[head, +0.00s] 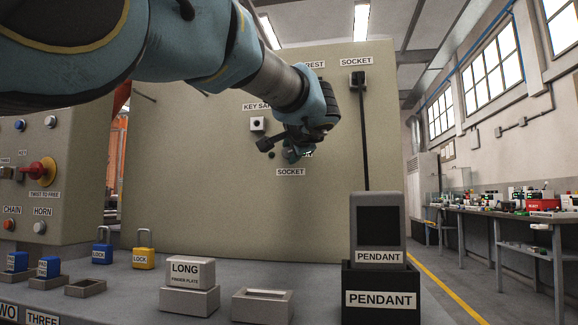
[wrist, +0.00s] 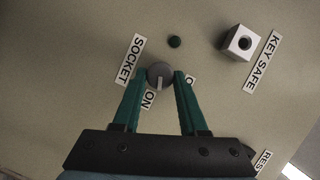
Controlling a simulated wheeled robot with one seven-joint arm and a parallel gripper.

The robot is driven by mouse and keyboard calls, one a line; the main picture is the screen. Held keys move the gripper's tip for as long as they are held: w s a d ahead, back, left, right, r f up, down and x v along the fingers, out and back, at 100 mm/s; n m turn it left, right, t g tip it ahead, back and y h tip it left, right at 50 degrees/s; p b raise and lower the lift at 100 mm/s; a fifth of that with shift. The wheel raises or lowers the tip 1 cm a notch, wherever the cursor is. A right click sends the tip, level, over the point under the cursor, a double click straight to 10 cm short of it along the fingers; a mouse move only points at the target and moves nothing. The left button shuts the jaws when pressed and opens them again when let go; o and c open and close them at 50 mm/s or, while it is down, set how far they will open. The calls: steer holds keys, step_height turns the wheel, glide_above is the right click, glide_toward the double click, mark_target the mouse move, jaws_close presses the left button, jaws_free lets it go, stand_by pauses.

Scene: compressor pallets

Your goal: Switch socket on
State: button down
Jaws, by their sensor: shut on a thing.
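The socket switch is a round grey knob (wrist: 158,70) on the beige panel, between a SOCKET label (wrist: 131,58) and partly covered labels. A pale pointer line on the knob points down in the wrist view, close to the ON label (wrist: 149,99). A second label, starting with O, is mostly hidden behind the right finger. My gripper (wrist: 160,78) has its green fingers on both sides of the knob, shut on it. In the head view my gripper (head: 297,151) is at the panel above the lower SOCKET label (head: 290,172), and it hides the knob.
A small dark round part (wrist: 174,42) and the key safe block (wrist: 239,42) are close to the knob. A black socket (head: 358,80) with a hanging cable is at the panel's upper right. A pendant (head: 378,228), boxes and padlocks stand on the bench below.

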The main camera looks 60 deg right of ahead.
steer(key=shift+f+m+t+h+b, duration=0.15)
steer(key=shift+m+t+h+b, duration=0.15)
steer(key=shift+m+b, duration=0.6)
steer(key=shift+f+m+t+h+b, duration=0.1)
steer(key=shift+m+t+h+b, duration=0.15)
steer(key=shift+m+b, duration=0.65)
steer(key=shift+c, duration=2.4)
jaws_free()
steer(key=shift+r, duration=0.1)
steer(key=b+v, duration=0.2)
steer(key=v, duration=0.8)
steer(key=shift+s+a, duration=0.25)
steer(key=shift+s, duration=0.1)
